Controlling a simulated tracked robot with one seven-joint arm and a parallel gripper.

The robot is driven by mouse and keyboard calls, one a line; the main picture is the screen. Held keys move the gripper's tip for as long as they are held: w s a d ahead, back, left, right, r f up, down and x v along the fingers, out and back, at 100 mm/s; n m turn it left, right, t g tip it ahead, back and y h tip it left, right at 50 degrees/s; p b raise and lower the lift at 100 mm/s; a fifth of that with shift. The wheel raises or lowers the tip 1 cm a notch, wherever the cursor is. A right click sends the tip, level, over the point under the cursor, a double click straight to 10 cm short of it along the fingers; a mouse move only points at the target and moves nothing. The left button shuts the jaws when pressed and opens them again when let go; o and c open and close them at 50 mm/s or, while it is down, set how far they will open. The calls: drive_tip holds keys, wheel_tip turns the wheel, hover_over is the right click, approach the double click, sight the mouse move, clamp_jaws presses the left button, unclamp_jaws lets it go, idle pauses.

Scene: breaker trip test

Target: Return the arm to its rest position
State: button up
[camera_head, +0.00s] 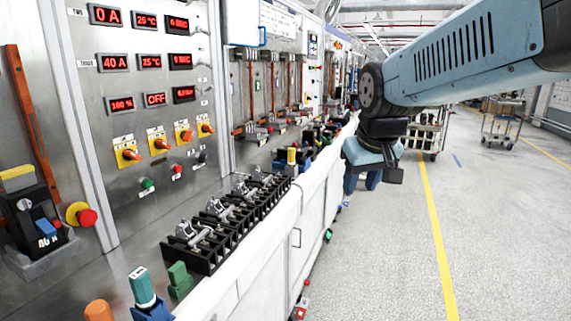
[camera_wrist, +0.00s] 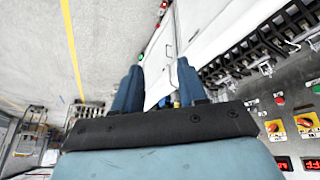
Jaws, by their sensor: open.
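My arm reaches in from the upper right of the head view, over the aisle beside the test bench. My gripper (camera_head: 364,180) hangs at the arm's end, pointing down, beside the bench's white front. In the wrist view my gripper (camera_wrist: 158,88) shows two blue fingers apart, with nothing between them but the white bench side and floor behind. It touches nothing that I can see.
The bench (camera_head: 262,245) runs along the left, with a row of black breaker clamps (camera_head: 225,222) on top. A control panel (camera_head: 150,90) with red displays stands behind it. Carts (camera_head: 503,125) stand far back. The grey floor (camera_head: 390,260) at right is clear.

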drive_tip(key=s+d+f+m, duration=0.2)
drive_tip(key=s+d, duration=0.6)
drive_tip(key=s, duration=0.3)
drive_tip(key=shift+s+d+m+t, duration=0.2)
drive_tip(key=shift+d+m+t, duration=0.05)
drive_tip(key=shift+m+t, duration=0.05)
